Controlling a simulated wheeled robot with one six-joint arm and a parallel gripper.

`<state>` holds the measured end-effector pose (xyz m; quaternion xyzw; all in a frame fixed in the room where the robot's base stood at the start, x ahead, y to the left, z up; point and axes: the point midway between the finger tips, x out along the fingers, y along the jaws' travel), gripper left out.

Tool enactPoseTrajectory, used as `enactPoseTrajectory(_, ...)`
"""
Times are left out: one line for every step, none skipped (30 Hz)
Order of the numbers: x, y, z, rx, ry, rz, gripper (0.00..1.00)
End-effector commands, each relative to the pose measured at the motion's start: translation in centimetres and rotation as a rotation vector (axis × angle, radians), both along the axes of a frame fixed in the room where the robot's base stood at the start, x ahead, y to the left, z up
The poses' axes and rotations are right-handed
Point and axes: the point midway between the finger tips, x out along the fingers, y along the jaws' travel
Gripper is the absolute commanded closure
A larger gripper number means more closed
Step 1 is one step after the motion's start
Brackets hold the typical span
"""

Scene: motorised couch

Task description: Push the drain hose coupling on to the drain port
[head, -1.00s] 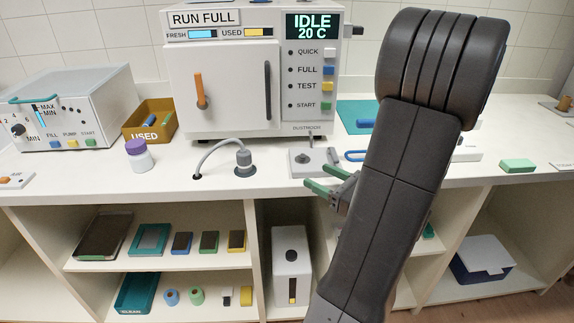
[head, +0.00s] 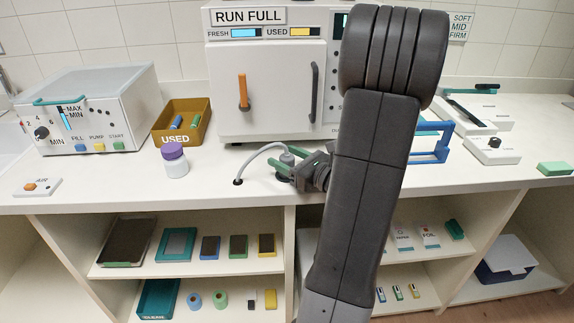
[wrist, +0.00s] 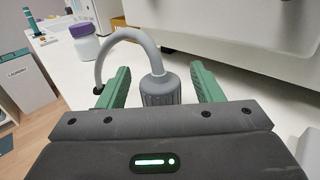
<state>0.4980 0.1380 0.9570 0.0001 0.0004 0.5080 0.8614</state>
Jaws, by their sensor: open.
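The drain hose coupling (head: 287,157) is a grey ribbed cylinder on the end of a curved grey hose (head: 255,156), standing on the counter in front of the white machine. It also shows in the wrist view (wrist: 160,90), upright. My gripper (head: 284,166) is open at the coupling; in the wrist view its green fingers (wrist: 162,76) stand on either side of it, with a visible gap on each side. The hose's other end enters a dark hole in the counter. I cannot make out the drain port; my arm hides part of the machine front and counter.
A purple-capped bottle (head: 174,160) stands left of the hose, with the brown USED bin (head: 182,121) behind it. The white machine (head: 270,85) rises close behind the coupling. A blue frame (head: 430,142) stands right of my arm.

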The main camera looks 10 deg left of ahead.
Motion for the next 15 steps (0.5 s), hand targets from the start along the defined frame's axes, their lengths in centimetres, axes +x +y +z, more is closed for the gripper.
enactPoseTrajectory(0.06, 0.13, -0.01, 0.000, 0.000, 0.000, 0.40)
enactPoseTrajectory(0.08, 0.14, -0.01, 0.000, 0.000, 0.000, 0.40)
enactPoseTrajectory(0.09, 0.14, -0.01, 0.000, 0.000, 0.000, 0.40)
enactPoseTrajectory(0.08, 0.13, -0.01, 0.000, 0.000, 0.000, 0.40)
enactPoseTrajectory(0.09, 0.11, -0.01, 0.000, 0.000, -0.001, 0.40)
enactPoseTrajectory(0.08, 0.12, -0.01, 0.000, 0.000, -0.001, 0.40)
enactPoseTrajectory(0.08, 0.10, 0.00, 0.000, 0.000, -0.001, 0.40)
enactPoseTrajectory(0.07, 0.11, 0.00, 0.000, 0.000, -0.001, 0.46)
enactPoseTrajectory(0.07, 0.11, 0.00, 0.000, 0.000, 0.000, 0.54)
enactPoseTrajectory(0.07, 0.11, 0.00, 0.000, 0.000, 0.000, 0.60)
enactPoseTrajectory(0.07, 0.11, 0.00, 0.000, 0.000, -0.001, 0.66)
enactPoseTrajectory(0.07, 0.10, 0.00, 0.000, 0.000, 0.000, 0.73)
enactPoseTrajectory(0.08, 0.10, 0.00, 0.000, 0.000, -0.001, 0.79)
enactPoseTrajectory(0.07, 0.10, 0.00, 0.000, 0.000, 0.000, 0.85)
enactPoseTrajectory(0.07, 0.10, 0.00, 0.000, 0.000, -0.001, 0.88)
